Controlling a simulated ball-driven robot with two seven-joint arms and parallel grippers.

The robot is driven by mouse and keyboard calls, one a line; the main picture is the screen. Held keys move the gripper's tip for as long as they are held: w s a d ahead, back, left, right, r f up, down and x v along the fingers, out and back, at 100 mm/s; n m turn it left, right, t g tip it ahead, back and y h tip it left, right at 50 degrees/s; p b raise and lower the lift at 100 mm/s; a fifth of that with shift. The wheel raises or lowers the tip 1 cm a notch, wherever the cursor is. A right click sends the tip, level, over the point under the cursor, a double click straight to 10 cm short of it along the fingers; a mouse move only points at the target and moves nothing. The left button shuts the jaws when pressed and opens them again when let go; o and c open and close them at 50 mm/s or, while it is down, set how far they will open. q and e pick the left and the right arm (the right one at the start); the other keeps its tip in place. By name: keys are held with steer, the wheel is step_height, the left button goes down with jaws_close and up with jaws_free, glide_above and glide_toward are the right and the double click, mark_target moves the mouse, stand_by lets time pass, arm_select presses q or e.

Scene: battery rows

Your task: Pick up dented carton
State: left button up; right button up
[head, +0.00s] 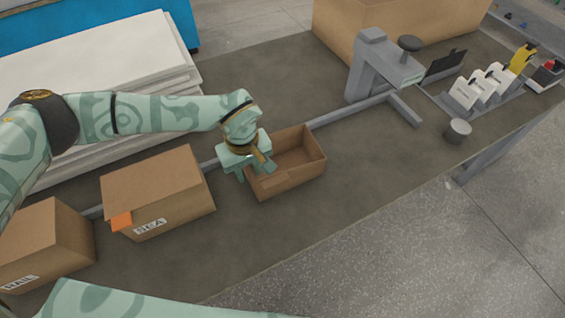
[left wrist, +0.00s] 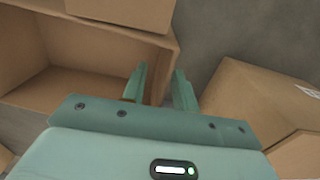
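An open, empty-looking brown carton (head: 288,185) sits mid-table. My left gripper (head: 258,170) is at its left wall, pointing down. In the left wrist view the two fingers (left wrist: 159,88) are apart at the edge of the open carton (left wrist: 60,65), with its side wall between them; I cannot tell whether they touch it. A closed carton labelled SEA (head: 155,195), with an orange tag, stands left of the gripper. Another closed carton (head: 45,240) stands at the far left, its label partly readable. No dent is clear on any carton. My right gripper is out of view.
White stacked sheets (head: 90,65) lie behind my left arm. A large brown box (head: 400,30), a grey stand (head: 368,70), a small grey cylinder (head: 457,131) and a rack of white items (head: 480,88) are toward the right. The table front is clear.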

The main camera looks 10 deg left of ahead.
arm_select(q)
jaws_close()
